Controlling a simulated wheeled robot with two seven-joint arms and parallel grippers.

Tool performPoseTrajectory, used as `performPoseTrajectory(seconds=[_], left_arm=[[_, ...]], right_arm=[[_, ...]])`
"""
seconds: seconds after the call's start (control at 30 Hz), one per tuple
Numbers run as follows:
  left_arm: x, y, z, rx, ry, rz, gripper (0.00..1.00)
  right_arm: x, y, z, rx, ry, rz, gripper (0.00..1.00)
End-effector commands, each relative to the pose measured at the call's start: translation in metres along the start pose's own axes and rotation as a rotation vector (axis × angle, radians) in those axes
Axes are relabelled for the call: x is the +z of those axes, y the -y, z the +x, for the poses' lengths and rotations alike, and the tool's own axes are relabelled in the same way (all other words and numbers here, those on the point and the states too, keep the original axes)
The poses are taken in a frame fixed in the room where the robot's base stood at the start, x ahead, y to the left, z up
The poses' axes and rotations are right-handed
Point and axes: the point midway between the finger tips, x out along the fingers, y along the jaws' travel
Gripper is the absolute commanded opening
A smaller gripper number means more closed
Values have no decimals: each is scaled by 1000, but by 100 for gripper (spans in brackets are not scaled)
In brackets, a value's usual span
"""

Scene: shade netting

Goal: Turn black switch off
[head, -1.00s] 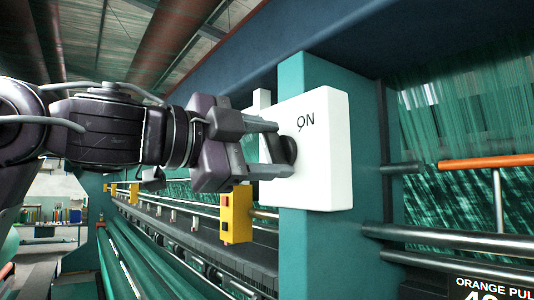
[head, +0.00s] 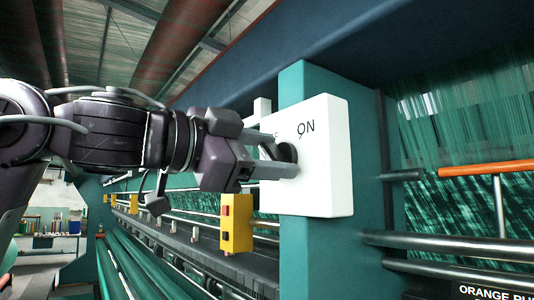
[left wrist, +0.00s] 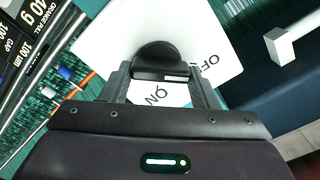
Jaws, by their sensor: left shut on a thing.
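The black switch (head: 287,154) is a round knob with a raised bar, mounted on a white box (head: 325,180). "ON" is printed above it in the head view. In the left wrist view the knob (left wrist: 156,52) shows a pale mark at the right end of its bar, with "ON" below and "OFF" to the right. My left gripper (head: 284,155) reaches in from the left, with one finger on each side of the bar, shut on the switch. The fingers partly hide the knob and the "OFF" print in the head view. My right gripper is not in view.
The box sits on a teal post (head: 305,245) of a long machine. A yellow box (head: 237,224) with buttons hangs below my left gripper. Metal rods (head: 450,243) and an orange bar (head: 487,167) run at the right. Green netting hangs behind.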

Motion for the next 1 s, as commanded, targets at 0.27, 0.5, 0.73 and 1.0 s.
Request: performPoseTrajectory(seconds=[0.27,0.5,0.73,1.0], left_arm=[[1,-1,1,2,2,-3,70],[0,0,0,1,1,-1,76],[2,-2,-14,-3,0,1,76],[3,-2,-60,-2,0,-1,76]], right_arm=[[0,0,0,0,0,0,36],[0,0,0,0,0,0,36],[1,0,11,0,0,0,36],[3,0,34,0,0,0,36]])
